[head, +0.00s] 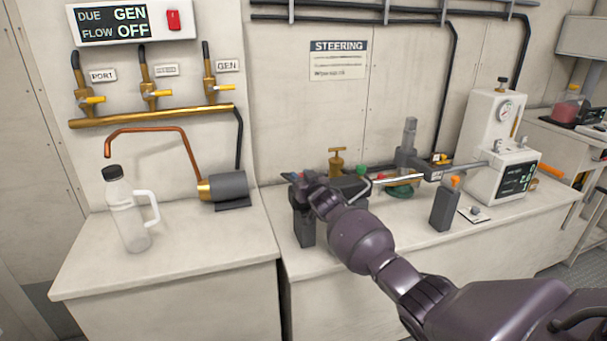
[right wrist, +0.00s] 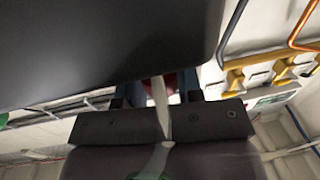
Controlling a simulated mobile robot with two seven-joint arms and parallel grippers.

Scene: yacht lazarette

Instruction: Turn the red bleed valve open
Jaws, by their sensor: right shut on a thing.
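My right gripper (head: 300,182) reaches in from the right to the left end of the steering cylinder (head: 405,178) on the right counter. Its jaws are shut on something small. In the right wrist view, a bit of red, the red bleed valve (right wrist: 173,82), shows between the blue-edged fingertips. The gripper hides most of the valve in the head view, so I cannot tell how far it is turned. A green knob (head: 361,170) and a small red part (head: 380,177) show to the right of the gripper. My left gripper is not in view.
A brass fitting (head: 337,163) stands behind the gripper. A white unit with a gauge (head: 505,110) is at the right. A clear bottle (head: 130,215) and a grey motor (head: 226,187) are on the left counter.

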